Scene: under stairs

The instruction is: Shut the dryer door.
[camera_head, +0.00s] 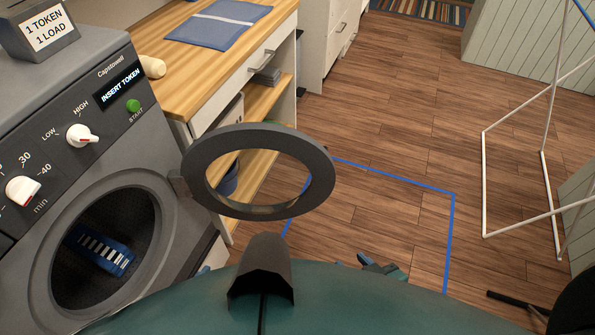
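The dryer (150,125) stands at the left, a dark grey machine with knobs, a display reading "INSERT TOKEN" and a green start button. Its door (320,187) is a grey ring with a see-through middle. It stands open, swung out to the right from the hinge beside the round opening. A blue and white striped item (100,250) lies inside the drum.
A wooden counter (160,40) with a blue cloth (220,22) and shelves stands behind the door. A token box (38,28) sits on the dryer. Blue lines (450,240) mark the wooden floor. A white rack (484,185) stands at the right. The middle floor is clear.

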